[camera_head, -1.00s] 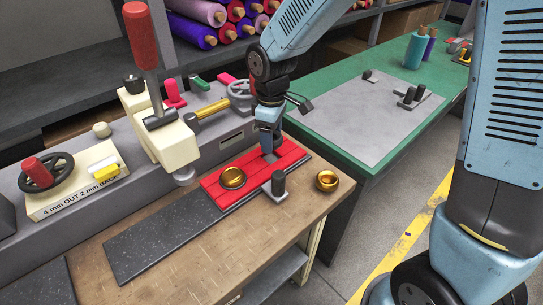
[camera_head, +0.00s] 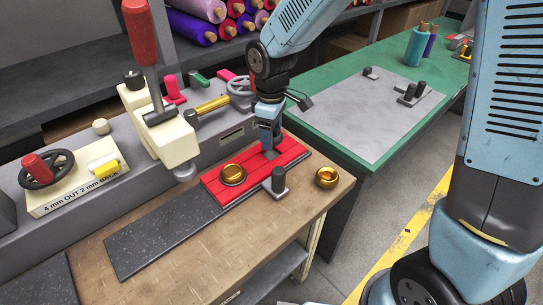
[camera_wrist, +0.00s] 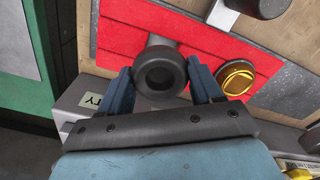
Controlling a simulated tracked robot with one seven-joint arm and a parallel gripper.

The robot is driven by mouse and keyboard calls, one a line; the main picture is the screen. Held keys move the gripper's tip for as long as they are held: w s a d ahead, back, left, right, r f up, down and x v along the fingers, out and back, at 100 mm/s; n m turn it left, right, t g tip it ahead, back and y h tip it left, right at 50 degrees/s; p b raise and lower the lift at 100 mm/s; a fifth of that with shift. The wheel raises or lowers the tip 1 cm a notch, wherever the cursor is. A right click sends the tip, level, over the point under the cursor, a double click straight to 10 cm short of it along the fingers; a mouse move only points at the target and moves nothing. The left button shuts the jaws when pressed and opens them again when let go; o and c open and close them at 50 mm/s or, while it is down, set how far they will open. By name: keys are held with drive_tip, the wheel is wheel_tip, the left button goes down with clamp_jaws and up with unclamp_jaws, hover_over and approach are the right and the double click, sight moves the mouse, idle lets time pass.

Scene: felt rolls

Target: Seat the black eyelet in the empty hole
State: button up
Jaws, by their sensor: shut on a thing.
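The black eyelet (camera_wrist: 148,79) is a thick dark ring with a round opening, seen in the wrist view between the two fingers of my gripper (camera_wrist: 162,88). The fingers are shut on its sides. In the head view my gripper (camera_head: 270,140) points down over the far part of the red felt (camera_head: 218,192). The felt also shows behind the eyelet in the wrist view (camera_wrist: 120,45). A small grey patch beside the eyelet interrupts the red; I cannot tell whether it is the empty hole. The eyelet's underside and any contact with the felt are hidden.
A gold eyelet (camera_head: 232,174) sits on the felt, and another gold piece (camera_head: 326,178) stands on the bench. A weight with a black knob (camera_head: 279,181) stands at the felt's near edge. The cream press (camera_head: 172,140) rises at left. The dark strip (camera_head: 150,240) is clear.

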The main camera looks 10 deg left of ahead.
drive_tip(key=shift+f, duration=0.15)
drive_tip(key=shift+f, duration=1.3)
drive_tip(key=shift+f, duration=0.75)
idle(0.7)
drive_tip(key=o, duration=1.3)
wheel_tip(320, 180, up, 14)
drive_tip(key=shift+f, duration=0.15)
